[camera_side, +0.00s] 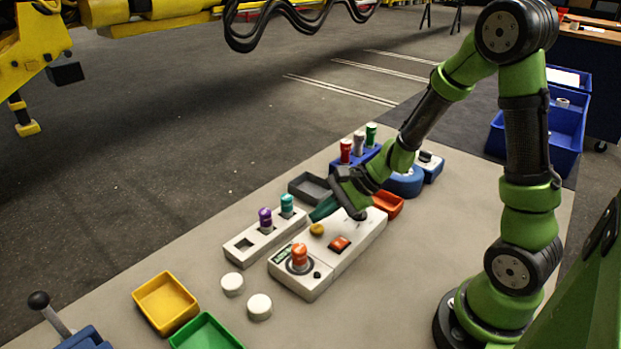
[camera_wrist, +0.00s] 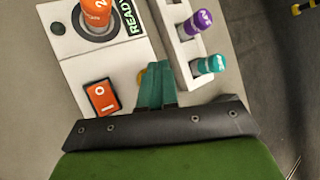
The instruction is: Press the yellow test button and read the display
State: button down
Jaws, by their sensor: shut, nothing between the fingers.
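The white test box (camera_side: 345,258) lies on the table. The yellow button (camera_side: 317,229) is on its top, between the display and the rocker switch; in the wrist view the button (camera_wrist: 141,77) is mostly hidden behind my fingers. The small display (camera_side: 281,254) shows green text, which reads READY in the wrist view (camera_wrist: 128,17). My gripper (camera_side: 313,217) is shut and empty, its teal fingers (camera_wrist: 157,66) pointing down just above or at the button. I cannot tell whether they touch it.
An orange plug (camera_side: 299,255) stands in the box's round socket, near a red rocker switch (camera_side: 339,243). A white rack (camera_side: 262,240) with a purple and a teal plug lies close beside. Trays, white caps (camera_side: 259,306) and a lever surround them. The table's front middle is clear.

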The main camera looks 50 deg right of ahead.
aim_at(322, 229)
jog(key=shift+f, duration=0.15)
jog(key=shift+f, duration=0.3)
jog(key=shift+f, duration=0.5)
dwell(0.7)
jog(key=shift+r, duration=0.95)
jog(key=shift+r, duration=2.5)
